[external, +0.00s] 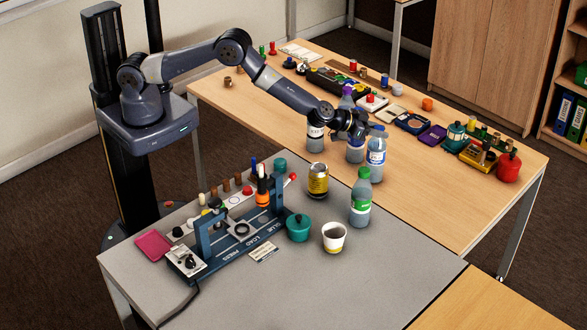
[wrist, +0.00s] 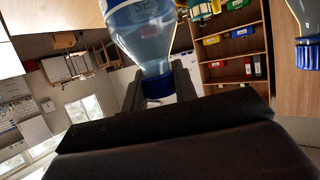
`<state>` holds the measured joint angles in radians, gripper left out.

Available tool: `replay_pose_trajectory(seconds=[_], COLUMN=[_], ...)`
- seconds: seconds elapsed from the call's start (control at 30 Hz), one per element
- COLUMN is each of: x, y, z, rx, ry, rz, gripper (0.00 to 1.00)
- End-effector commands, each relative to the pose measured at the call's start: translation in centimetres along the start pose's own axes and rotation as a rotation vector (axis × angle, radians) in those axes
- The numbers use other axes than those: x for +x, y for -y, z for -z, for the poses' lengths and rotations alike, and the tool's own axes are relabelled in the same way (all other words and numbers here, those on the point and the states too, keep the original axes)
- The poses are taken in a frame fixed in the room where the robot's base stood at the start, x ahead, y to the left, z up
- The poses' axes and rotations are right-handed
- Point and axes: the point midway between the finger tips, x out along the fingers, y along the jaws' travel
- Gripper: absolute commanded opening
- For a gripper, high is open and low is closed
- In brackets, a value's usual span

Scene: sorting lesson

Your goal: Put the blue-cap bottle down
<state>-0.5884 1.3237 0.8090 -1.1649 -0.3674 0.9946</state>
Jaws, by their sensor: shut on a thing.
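In the external view my gripper (external: 357,129) is at the neck of a clear blue bottle (external: 355,153) over the wooden table. The wrist view shows my gripper (wrist: 160,88) shut around the blue cap (wrist: 158,86) of this bottle (wrist: 143,35). The bottle appears upright in the external view; I cannot tell whether its base touches the table. A second blue-cap bottle (external: 376,158) with a white label stands close to its right. A blue cap also shows at the right edge of the wrist view (wrist: 307,53).
Bare wood (external: 440,205) lies to the right.

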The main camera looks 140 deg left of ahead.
Motion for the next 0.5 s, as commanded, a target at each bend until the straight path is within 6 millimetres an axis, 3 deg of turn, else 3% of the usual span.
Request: replay_pose_trajectory(seconds=[0.2,0.23,0.5], x=[0.21,0.21,0.19], y=[0.05,0.06,0.04], z=[-1.1,-1.17,-0.89], rx=[0.002,0.003,0.002], ry=[0.011,0.012,0.008], rz=[0.0,0.0,0.0], gripper=[0.0,0.3,0.49])
